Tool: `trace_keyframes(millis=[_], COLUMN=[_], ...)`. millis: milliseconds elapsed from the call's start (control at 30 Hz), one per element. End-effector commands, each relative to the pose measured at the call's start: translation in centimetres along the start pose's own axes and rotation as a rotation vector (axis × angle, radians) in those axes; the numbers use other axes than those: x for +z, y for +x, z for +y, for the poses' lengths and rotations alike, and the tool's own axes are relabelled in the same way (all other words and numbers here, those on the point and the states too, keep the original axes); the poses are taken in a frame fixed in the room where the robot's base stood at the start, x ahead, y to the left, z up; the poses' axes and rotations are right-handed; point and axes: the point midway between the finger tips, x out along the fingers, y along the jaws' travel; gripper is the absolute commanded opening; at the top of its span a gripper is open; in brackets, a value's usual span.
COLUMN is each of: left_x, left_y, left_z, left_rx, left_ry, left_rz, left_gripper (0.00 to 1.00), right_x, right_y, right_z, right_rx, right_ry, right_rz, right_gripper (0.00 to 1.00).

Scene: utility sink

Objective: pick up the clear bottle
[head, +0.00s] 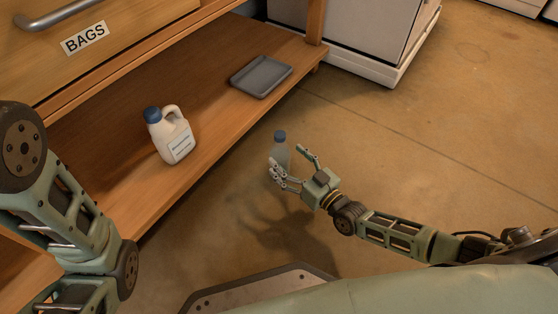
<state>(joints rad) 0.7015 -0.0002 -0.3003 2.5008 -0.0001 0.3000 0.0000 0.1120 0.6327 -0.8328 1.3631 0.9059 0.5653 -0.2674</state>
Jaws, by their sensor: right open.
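The clear bottle (281,150) is small and grey-looking, with a blue cap, and is upright near the middle of the head view, right of the wooden shelf. My right gripper (286,157) is open at the bottle, one finger over its lower left and the other at its right. The fingers hide the bottle's lower part. I cannot tell whether they touch it or whether its base is on the floor. My left arm shows at the left, but its gripper is out of view.
A white jug (174,141) with a blue cap and a grey tray (261,76) rest on the low wooden shelf (215,110). A drawer labelled BAGS (85,38) is above. A white appliance (375,40) stands behind. The floor (460,130) at right is clear.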

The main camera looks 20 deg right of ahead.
Motion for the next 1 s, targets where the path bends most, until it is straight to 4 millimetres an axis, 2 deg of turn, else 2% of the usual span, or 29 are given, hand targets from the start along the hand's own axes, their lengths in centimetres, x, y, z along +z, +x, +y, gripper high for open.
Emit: trace_keyframes(millis=[33, 100, 300, 633, 1000], left_x=[-0.3, -0.6, -1.1, -1.1, -1.1], left_y=[-1.1, -1.9, -3.2, -3.2, -3.2], left_z=[0.2, 0.4, 0.7, 0.7, 0.7], left_rx=[0.0, 0.0, 0.0, 0.0, 0.0], left_ry=[0.0, 0.0, 0.0, 0.0, 0.0], left_rz=[-0.001, -0.001, -0.001, -0.001, -0.001], left_gripper=[0.37, 0.37, 0.37, 0.37, 0.37], right_x=[0.5, 0.6, 0.4, 0.1, 0.1], right_y=[0.7, 1.5, 3.8, 4.3, 4.3], right_z=[0.1, 0.2, 0.3, 0.2, 0.3], right_rx=[-0.002, -0.001, -0.001, -0.001, -0.001], right_ry=[0.0, -0.001, 0.0, 0.001, 0.0], right_rz=[0.004, 0.004, 0.004, 0.0, 0.0], right_gripper=[0.72, 0.72, 0.72, 0.72, 0.4])
